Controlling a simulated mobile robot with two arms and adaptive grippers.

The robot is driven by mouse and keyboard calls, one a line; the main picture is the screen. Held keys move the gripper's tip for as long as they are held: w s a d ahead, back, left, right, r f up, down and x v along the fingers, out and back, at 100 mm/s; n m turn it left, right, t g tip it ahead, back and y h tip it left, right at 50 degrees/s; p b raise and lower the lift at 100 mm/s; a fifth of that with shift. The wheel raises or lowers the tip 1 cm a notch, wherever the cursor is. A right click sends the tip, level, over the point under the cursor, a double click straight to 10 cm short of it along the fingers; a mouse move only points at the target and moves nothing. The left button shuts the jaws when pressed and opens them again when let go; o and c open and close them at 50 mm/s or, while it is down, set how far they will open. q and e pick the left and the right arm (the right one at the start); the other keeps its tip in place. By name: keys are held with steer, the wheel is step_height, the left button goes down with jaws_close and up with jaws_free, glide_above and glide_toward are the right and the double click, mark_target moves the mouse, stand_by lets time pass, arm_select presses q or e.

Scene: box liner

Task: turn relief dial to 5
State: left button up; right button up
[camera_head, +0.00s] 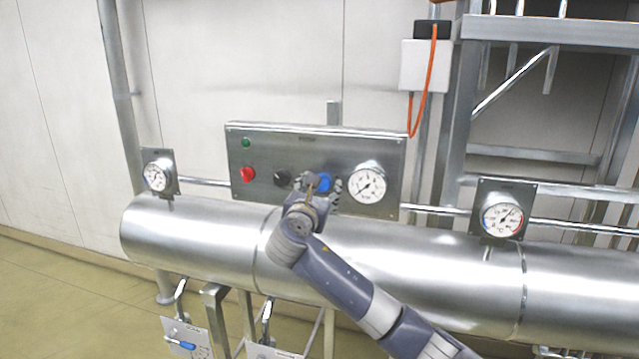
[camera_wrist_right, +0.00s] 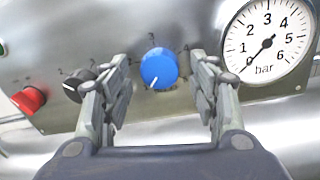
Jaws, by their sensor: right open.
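A blue dial (camera_head: 324,182) sits on the steel control panel (camera_head: 310,146) in the head view, left of the large bar gauge. In the right wrist view the blue dial (camera_wrist_right: 158,67) shows a white pointer mark toward its lower left. Small printed numbers surround it, partly hidden by the fingers. My right gripper (camera_head: 322,188) is in front of the panel at the blue dial. In the right wrist view the right gripper (camera_wrist_right: 162,95) is open, with one finger on either side of the dial and visible gaps to it. My left gripper is not in view.
The bar gauge (camera_wrist_right: 266,42) on the right reads near 0. A shiny horizontal tank (camera_head: 190,230) runs below the panel. An orange cable (camera_head: 424,100) hangs above right.

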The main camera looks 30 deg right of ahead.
steer(key=shift+w+d, duration=0.1)
steer(key=shift+d, duration=0.05)
steer(key=shift+c, duration=0.2)
steer(key=c, duration=1)
steer(key=shift+f, duration=0.1)
